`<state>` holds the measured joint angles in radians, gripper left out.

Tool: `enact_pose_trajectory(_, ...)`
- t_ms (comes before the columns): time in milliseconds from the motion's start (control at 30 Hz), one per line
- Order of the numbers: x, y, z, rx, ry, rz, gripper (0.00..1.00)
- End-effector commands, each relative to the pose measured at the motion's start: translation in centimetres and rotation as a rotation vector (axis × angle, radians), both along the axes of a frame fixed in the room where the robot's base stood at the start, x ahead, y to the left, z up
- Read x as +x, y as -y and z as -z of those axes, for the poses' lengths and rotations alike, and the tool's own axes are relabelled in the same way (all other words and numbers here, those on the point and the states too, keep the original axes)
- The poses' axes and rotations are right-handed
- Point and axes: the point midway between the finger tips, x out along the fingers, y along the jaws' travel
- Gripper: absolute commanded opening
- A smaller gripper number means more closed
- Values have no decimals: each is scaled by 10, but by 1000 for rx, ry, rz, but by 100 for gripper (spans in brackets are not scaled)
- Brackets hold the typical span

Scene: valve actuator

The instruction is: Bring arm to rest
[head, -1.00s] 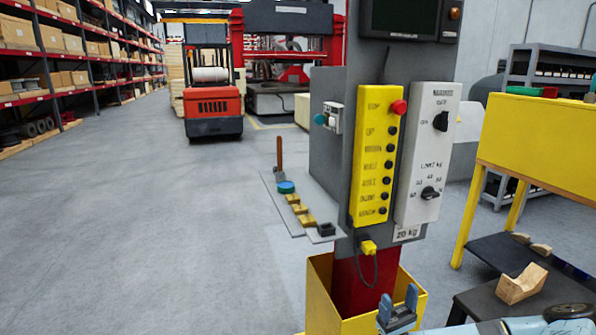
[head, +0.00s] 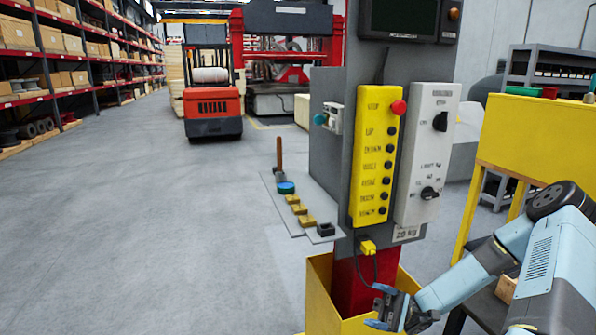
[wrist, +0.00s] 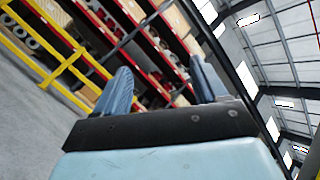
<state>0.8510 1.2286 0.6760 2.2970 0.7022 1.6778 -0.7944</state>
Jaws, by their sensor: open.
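My gripper (head: 378,307) is at the bottom of the head view, in front of the yellow bin (head: 319,290) at the foot of the control post. Its fingers point left and stand apart with nothing between them. My blue and black arm reaches in from the right edge, bent at the elbow. In the wrist view the two blue fingers of my gripper (wrist: 163,85) are spread and empty. Beyond them are tilted shelves and the ceiling.
The yellow button panel (head: 375,157) and the white switch box (head: 428,152) hang on the grey post above my gripper. A small grey shelf (head: 322,218) holds small items. A yellow stand (head: 540,140) and a dark bench are at right. The floor at left is clear.

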Motion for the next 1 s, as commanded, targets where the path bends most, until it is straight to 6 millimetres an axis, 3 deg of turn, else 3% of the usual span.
enact_pose_trajectory(467, -25, -11, -11, -507, 166, -227, 72)
enact_pose_trajectory(1000, -40, -1, -34, -1051, 396, -341, 72)
